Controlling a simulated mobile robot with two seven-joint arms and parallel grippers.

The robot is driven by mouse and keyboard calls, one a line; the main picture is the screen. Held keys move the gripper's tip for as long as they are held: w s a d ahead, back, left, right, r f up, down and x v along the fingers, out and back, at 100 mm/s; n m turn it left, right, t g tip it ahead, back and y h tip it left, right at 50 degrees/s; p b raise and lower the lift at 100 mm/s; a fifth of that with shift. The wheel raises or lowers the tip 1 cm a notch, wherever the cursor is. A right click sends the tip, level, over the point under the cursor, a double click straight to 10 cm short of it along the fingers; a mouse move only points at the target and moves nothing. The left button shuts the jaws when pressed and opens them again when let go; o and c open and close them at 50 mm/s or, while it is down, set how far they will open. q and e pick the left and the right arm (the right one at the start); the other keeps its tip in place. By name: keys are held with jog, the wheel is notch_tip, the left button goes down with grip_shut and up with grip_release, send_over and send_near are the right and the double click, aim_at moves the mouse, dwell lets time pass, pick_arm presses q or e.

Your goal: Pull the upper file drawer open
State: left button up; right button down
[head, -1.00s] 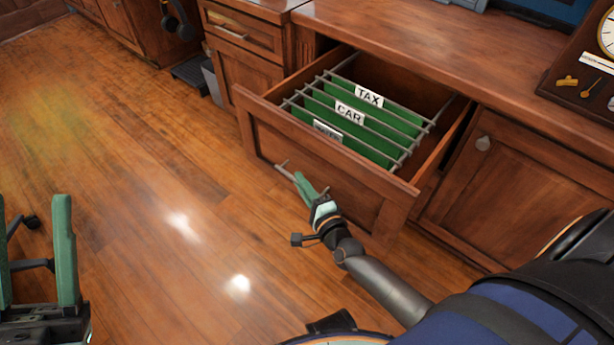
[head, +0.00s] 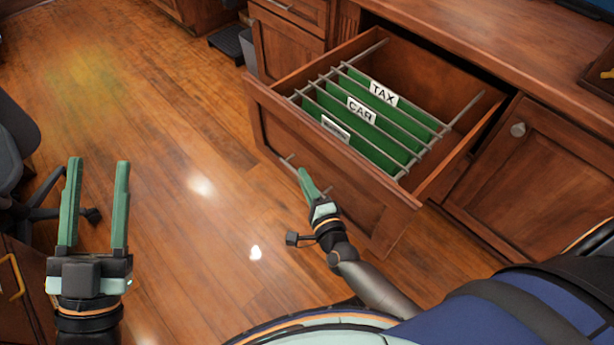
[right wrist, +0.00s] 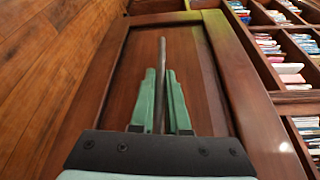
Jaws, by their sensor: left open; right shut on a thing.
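The upper file drawer (head: 350,199) stands well out from the wood cabinet in the head view. Green hanging files labelled TAX and CAR (head: 370,110) hang on metal rails inside it. My right gripper (head: 312,185) is at the drawer front, shut on the metal bar handle (head: 287,160). In the right wrist view, the handle (right wrist: 162,60) runs between the green fingers (right wrist: 160,100) in front of the drawer panel (right wrist: 197,60). My left gripper (head: 95,190) is open and empty over the floor at the left, well apart from the drawer.
A closed cabinet door (head: 530,165) is right of the drawer, under the wood desktop (head: 480,50). A grey bin (head: 249,50) stands behind left. An office chair (head: 25,150) is at the left edge. The wood floor (head: 170,130) between is clear.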

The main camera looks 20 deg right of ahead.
jog(key=c, duration=0.9)
grip_release()
pick_arm(q)
jog(key=shift+r, duration=0.1)
jog(key=shift+s, duration=0.1)
